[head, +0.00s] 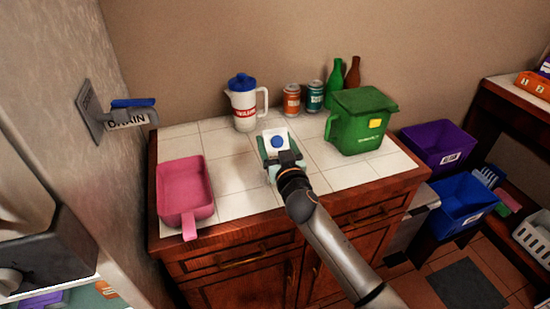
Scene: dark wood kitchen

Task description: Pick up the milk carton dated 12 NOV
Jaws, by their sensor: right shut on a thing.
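A carton with a white top and a round blue cap (277,142) is at the middle of the tiled counter. Its sides look pale green, and no date can be read on it. My right gripper (286,158) is at the carton's near side and shut on it, covering part of it. I cannot tell whether the carton rests on the tiles or is lifted. My left gripper is not in view.
A pink scoop-like tray (184,187) lies left on the counter. A white jug (243,108), cans (291,101), bottles (353,75) and a green lidded bin (361,123) stand behind. Purple (437,146) and blue (461,203) bins are at right. Tiles between are clear.

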